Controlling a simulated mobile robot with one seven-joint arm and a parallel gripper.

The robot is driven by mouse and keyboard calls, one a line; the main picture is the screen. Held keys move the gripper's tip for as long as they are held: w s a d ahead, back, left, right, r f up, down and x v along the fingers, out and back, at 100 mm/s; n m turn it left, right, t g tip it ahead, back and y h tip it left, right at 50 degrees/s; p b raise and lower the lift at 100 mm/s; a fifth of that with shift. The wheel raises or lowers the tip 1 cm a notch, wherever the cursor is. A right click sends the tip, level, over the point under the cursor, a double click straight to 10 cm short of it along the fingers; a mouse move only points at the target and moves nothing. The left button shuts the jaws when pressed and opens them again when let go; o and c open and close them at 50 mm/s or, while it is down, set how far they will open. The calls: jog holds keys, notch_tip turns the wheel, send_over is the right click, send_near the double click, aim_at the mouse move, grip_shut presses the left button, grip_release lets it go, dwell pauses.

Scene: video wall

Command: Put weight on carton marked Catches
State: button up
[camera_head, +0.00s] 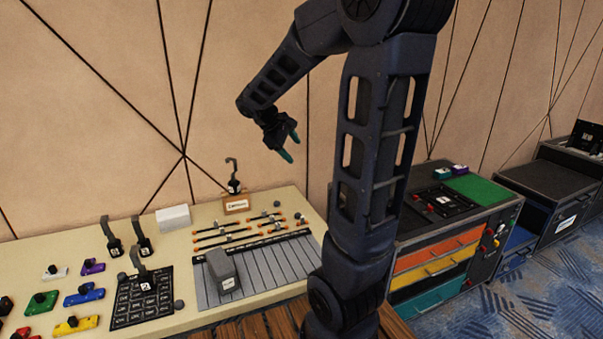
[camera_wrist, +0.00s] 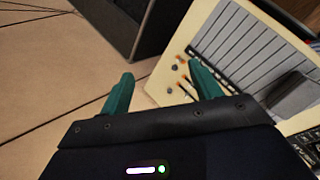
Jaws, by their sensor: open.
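A small brown carton (camera_head: 236,205) with a white label stands at the back of the cream table; the lettering is too small to read surely. A dark weight with a tall hook (camera_head: 234,184) shows directly above it; I cannot tell whether it rests on the carton or stands behind it. Similar hooked weights stand at left: one (camera_head: 113,243), another (camera_head: 145,242), and a third (camera_head: 141,278) by a black key panel. My gripper (camera_head: 291,147) is open and empty, high above the table, right of the carton. Its teal fingers (camera_wrist: 161,76) show in the wrist view with nothing between them.
The cream table (camera_head: 180,248) also holds a white block (camera_head: 173,218), a fader panel (camera_head: 280,262) with a grey box (camera_head: 222,272), and several coloured pieces at left. A cabinet with coloured drawers (camera_head: 438,255) stands right. The wall is close behind the table.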

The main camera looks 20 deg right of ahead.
jog(key=s+a+m+t+y, duration=0.1)
jog(key=s+a+m+y, duration=0.1)
jog(key=s, duration=0.8)
jog(key=s+a+r+m+t+y, duration=0.1)
jog(key=s+a+m+y, duration=0.2)
jog(key=s, duration=0.7)
jog(key=m+y, duration=0.2)
jog(key=m, duration=0.1)
jog(key=shift+s+t, duration=0.2)
jog(key=shift+t, duration=0.2)
